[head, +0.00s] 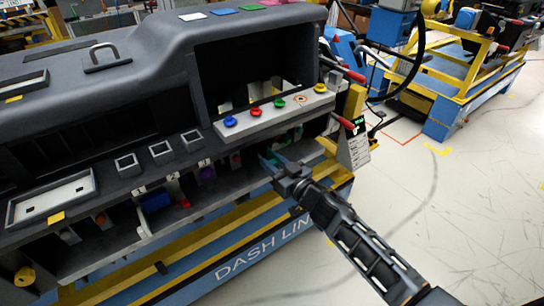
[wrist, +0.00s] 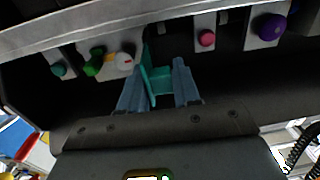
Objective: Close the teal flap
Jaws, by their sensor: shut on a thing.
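The teal flap (wrist: 156,82) shows in the wrist view as a narrow upright teal plate with a short block, at the dashboard's lower compartment. My gripper (wrist: 161,74) has its two blue-grey fingers on either side of the block and is shut on it. In the head view my gripper (head: 272,165) reaches into the lower right part of the dashboard, below the button panel. There the flap is mostly hidden by the gripper, and its exact angle is hard to tell.
In the wrist view a green knob (wrist: 93,68), a white dial (wrist: 125,64), a pink button (wrist: 207,38) and a purple knob (wrist: 271,27) sit above the fingers. In the head view a button panel (head: 255,121) overhangs my gripper. Open floor (head: 450,220) lies to the right.

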